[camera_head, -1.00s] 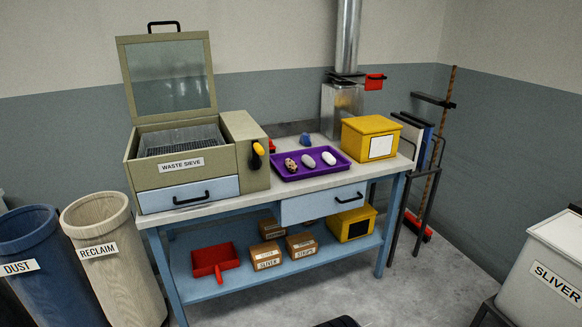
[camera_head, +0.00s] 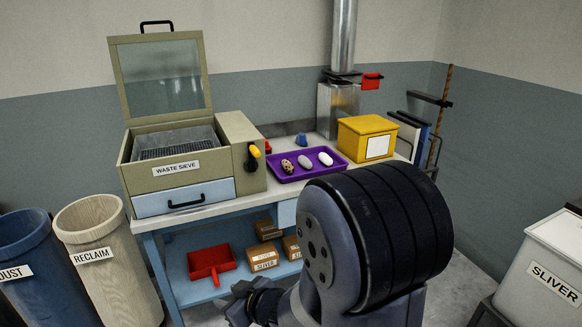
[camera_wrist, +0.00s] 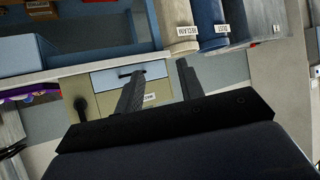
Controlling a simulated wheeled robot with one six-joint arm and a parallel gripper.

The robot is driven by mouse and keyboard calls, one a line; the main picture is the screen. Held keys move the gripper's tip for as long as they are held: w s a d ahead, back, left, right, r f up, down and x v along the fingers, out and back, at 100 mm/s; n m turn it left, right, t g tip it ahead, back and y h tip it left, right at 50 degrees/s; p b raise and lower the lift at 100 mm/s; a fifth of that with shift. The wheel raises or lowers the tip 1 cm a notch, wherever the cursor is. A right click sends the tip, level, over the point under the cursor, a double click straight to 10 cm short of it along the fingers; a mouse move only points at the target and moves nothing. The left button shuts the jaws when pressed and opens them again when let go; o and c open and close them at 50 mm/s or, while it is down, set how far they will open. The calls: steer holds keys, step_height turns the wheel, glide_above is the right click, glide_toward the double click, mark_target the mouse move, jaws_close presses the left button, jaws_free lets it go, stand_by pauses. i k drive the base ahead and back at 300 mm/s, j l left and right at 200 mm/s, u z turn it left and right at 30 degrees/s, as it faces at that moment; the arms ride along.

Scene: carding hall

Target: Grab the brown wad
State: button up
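The brown wad (camera_head: 287,166) is a speckled brown, egg-shaped lump at the left of a row in the purple tray (camera_head: 283,178) on the bench. A greyish wad (camera_head: 304,163) and a white wad (camera_head: 325,159) lie to its right. My gripper (camera_wrist: 161,68) shows in the wrist view with its two fingers apart and nothing between them. It is away from the wads. The wrist view catches only an edge of the purple tray (camera_wrist: 18,93) at far left; I cannot make out the brown wad there.
The waste sieve (camera_head: 178,169) stands left of the tray with its lid up. A yellow box (camera_head: 366,138) stands right of it, and a small blue object (camera_head: 301,139) behind. The reclaim bin (camera_head: 100,250) is at left. My arm covers the bench's right front.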

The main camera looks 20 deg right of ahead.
mark_target(287, 166)
steer(key=i+l+z, duration=0.1)
steer(key=i+z, duration=0.25)
steer(key=i, duration=0.3)
steer(key=i+j+z, duration=0.1)
steer(key=i+z, duration=0.3)
steer(key=i, duration=0.2)
steer(key=i+j+z, duration=0.35)
steer(key=i, duration=0.3)
steer(key=l, duration=0.1)
